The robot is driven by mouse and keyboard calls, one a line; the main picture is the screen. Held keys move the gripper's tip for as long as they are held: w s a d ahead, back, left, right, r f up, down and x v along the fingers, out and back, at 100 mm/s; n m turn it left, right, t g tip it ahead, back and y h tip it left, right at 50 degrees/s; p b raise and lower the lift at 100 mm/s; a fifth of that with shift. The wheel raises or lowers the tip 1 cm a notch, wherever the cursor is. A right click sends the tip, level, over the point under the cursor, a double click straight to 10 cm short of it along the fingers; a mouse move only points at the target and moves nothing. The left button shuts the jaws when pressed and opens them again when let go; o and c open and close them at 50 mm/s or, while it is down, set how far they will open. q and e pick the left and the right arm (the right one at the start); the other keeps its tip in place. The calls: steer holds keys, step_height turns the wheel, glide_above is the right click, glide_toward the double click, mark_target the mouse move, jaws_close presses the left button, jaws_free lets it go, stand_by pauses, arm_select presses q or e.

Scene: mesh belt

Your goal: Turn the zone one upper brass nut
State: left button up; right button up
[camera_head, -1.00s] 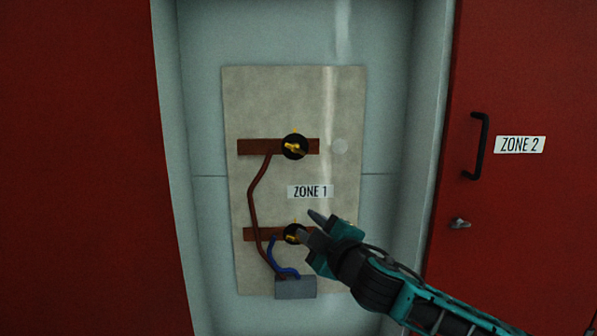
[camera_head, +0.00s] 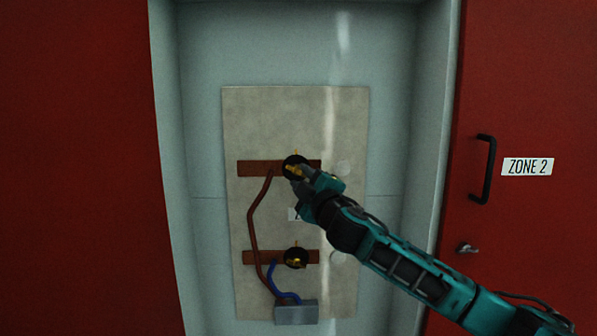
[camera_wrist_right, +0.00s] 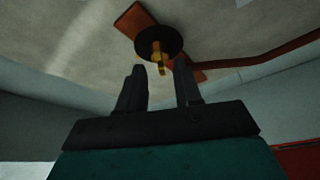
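The zone one upper brass nut (camera_head: 294,169) sits on a black round base on the upper copper-brown bar (camera_head: 258,167). My right gripper (camera_head: 301,178) is close to it, from the lower right, with its fingers over the lower part of the nut's base. In the right wrist view the brass nut (camera_wrist_right: 158,58) is ahead of the gap between the two dark fingers (camera_wrist_right: 160,88), which stand apart with nothing between them. Contact with the nut does not show. The left gripper is not in either view.
The lower brass nut (camera_head: 296,261) sits on the lower bar, with a grey box (camera_head: 296,312) and red and blue cables below. The ZONE 1 label is mostly hidden by my right gripper. A red door with a black handle (camera_head: 484,169) stands at the right.

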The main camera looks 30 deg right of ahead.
mark_target(298, 173)
steer(key=shift+x, duration=1.6)
jaws_close()
